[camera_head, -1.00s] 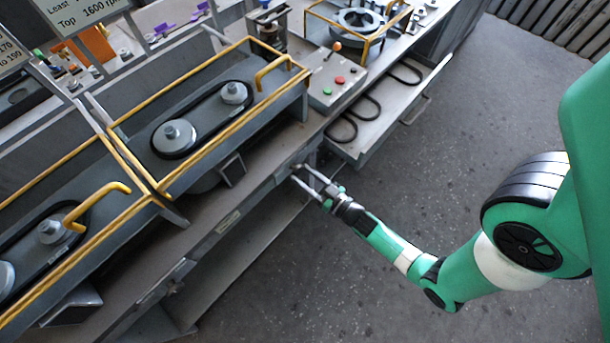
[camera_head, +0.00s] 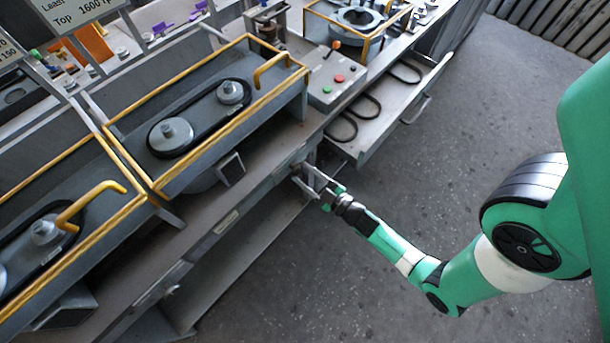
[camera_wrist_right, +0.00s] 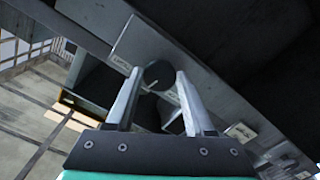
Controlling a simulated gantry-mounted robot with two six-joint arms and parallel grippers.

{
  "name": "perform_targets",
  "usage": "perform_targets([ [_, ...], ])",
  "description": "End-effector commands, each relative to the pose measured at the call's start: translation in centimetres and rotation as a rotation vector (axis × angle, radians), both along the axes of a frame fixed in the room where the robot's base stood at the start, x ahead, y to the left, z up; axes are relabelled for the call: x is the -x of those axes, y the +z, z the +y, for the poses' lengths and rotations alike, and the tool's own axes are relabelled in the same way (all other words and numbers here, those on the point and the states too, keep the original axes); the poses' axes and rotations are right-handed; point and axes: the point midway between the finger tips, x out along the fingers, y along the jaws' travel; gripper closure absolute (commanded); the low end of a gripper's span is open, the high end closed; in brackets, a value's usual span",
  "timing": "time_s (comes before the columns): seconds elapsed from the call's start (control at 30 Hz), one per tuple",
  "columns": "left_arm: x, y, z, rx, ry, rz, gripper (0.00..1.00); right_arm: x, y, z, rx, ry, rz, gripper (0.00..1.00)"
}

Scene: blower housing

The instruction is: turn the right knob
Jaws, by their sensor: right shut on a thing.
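The right knob (camera_wrist_right: 158,75) is a small dark round knob with a pale line on its face, on the grey front rail of the bench. In the right wrist view it sits between the two fingertips of my right gripper (camera_wrist_right: 158,80), which is shut on it. In the head view my right gripper (camera_head: 305,181) reaches the rail from the right, and its fingers mostly hide the knob. My left gripper is in neither current view.
Above the rail stand a belt unit with two pulleys (camera_head: 170,134) and a yellow guard rail (camera_head: 207,125), and a control box (camera_head: 336,80) with red and green buttons. An open drawer (camera_head: 375,130) holding black belts juts out right of my gripper. The floor at right is clear.

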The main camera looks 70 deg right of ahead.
Motion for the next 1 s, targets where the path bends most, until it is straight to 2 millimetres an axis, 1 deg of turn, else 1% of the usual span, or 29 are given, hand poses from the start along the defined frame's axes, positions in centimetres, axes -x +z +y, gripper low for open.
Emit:
perform_targets([
  [0.2,0.0,-0.4,0.0,0.0,0.0,0.0,0.17,0.03,-0.03,-0.04,0.112,0.0,0.051,1.0],
  [0.4,0.0,-0.52,0.0,0.0,0.0,0.0,0.17,0.04,-0.01,-0.05,0.168,-0.001,0.077,1.0],
  [0.9,0.0,-0.53,0.0,0.0,0.0,0.0,0.17,0.05,0.01,-0.05,0.184,0.0,0.085,1.0],
  [0.93,0.0,-0.53,0.0,0.0,0.0,0.0,0.17,0.05,0.01,-0.05,0.184,0.0,0.086,0.43],
  [1.0,0.0,-0.53,0.0,0.0,0.0,0.0,0.17,0.05,0.01,-0.05,0.184,0.0,0.085,0.31],
])
